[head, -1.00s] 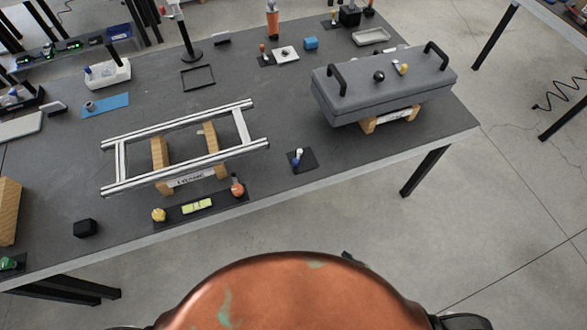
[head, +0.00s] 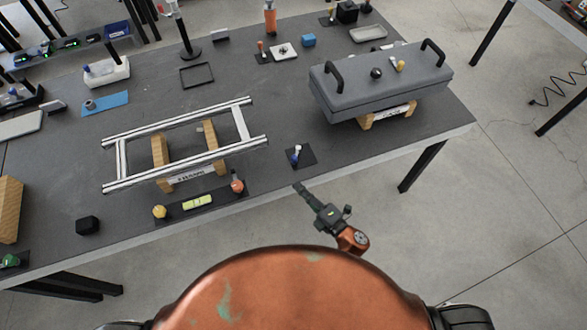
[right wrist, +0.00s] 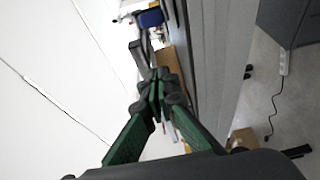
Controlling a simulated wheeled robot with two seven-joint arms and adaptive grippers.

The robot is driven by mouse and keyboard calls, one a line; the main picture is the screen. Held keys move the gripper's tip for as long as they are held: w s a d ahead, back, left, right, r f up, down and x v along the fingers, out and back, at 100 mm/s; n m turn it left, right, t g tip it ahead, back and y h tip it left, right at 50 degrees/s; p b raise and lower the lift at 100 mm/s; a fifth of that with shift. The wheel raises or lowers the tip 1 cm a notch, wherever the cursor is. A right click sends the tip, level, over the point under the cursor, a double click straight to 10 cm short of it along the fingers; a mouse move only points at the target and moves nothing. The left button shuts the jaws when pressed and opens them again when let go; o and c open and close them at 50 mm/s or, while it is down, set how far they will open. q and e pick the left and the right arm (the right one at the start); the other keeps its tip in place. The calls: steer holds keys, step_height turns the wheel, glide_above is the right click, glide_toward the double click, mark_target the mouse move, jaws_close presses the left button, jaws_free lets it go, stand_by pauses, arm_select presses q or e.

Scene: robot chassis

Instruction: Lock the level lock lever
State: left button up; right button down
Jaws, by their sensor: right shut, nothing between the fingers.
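The level is a dark bar with a yellow-green vial (head: 197,203) near the table's front edge. A yellow knob (head: 160,212) stands at its left end and an orange-red knob (head: 237,186) at its right end. I cannot tell for sure which part is the lock lever. A small blue-and-white lever (head: 296,154) stands on a dark plate to the right. My right gripper (head: 299,188) is shut and empty by the front edge, below that plate and right of the orange-red knob. Its green fingers (right wrist: 160,88) meet in the right wrist view. My left gripper is out of view.
A silver frame (head: 185,145) rests on wooden blocks behind the level. A grey handled case (head: 350,98) sits on a wooden stand at the right. A black cube (head: 88,225) lies at the left. Bare tabletop lies between frame and case.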

mark_target(292, 171)
steer(key=x, duration=1)
steer(key=shift+a, duration=0.1)
steer(key=d, duration=0.2)
steer(key=shift+w+d, duration=0.25)
steer(key=shift+w, duration=0.15)
steer(key=shift+w+d, duration=0.2)
steer(key=shift+d, duration=0.5)
